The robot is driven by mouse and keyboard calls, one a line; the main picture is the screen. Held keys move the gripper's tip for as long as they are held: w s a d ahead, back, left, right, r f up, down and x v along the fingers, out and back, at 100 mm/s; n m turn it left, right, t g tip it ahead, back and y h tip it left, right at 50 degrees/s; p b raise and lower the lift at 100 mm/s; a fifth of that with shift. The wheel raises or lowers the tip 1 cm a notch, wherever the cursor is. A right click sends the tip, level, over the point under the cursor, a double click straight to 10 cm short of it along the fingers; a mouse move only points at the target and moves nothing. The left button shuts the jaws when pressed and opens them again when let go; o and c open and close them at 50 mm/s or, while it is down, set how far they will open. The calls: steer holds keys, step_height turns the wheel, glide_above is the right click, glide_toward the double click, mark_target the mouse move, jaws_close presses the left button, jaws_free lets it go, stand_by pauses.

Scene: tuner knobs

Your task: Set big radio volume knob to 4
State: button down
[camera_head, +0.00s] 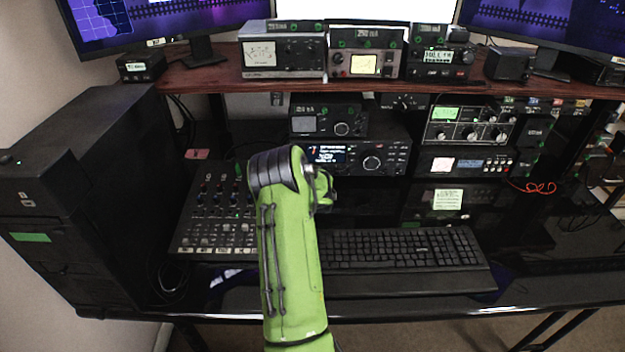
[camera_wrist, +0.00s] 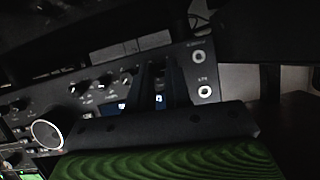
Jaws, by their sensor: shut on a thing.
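The big radio (camera_head: 385,154) stands under the shelf, with a lit display and a large round dial; my green arm crosses in front of its lower left. In the wrist view, the radio's dark front panel (camera_wrist: 105,100) runs slantwise, with a large round dial (camera_wrist: 47,133) at the lower left and several small knobs (camera_wrist: 105,81). My gripper (camera_wrist: 162,88) is at this panel, its two dark fingers shut on a small knob. The fingers mostly hide that knob, and I cannot read its setting. In the head view my arm hides the fingertips.
A smaller radio (camera_head: 328,120) sits on top of the big radio. A mixer (camera_head: 212,215) stands to the left and a keyboard (camera_head: 405,247) lies in front. A wooden shelf (camera_head: 210,80) with more equipment is above. Two round sockets (camera_wrist: 201,74) are right of my fingers.

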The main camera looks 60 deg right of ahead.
steer(key=shift+s+d+f+m+t+b, duration=0.1)
steer(key=shift+m+t+b, duration=0.25)
steer(key=shift+m+b, duration=0.2)
steer(key=shift+s+f+m+t+b, duration=0.1)
steer(key=shift+m+t+b, duration=0.3)
steer(key=shift+b, duration=0.25)
steer(key=shift+m+t+y+b, duration=0.45)
steer(key=shift+m+b, duration=0.15)
steer(key=shift+m, duration=0.35)
steer(key=m+t, duration=0.1)
steer(key=m, duration=0.1)
steer(key=m+t, duration=0.1)
steer(key=m, duration=0.1)
steer(key=shift+s+f+t, duration=0.1)
steer(key=shift+s+t, duration=0.05)
steer(key=shift+t, duration=0.15)
steer(key=shift+m, duration=0.3)
steer(key=c, duration=1.1)
jaws_free()
steer(key=v, duration=1.5)
steer(key=shift+s, duration=0.3)
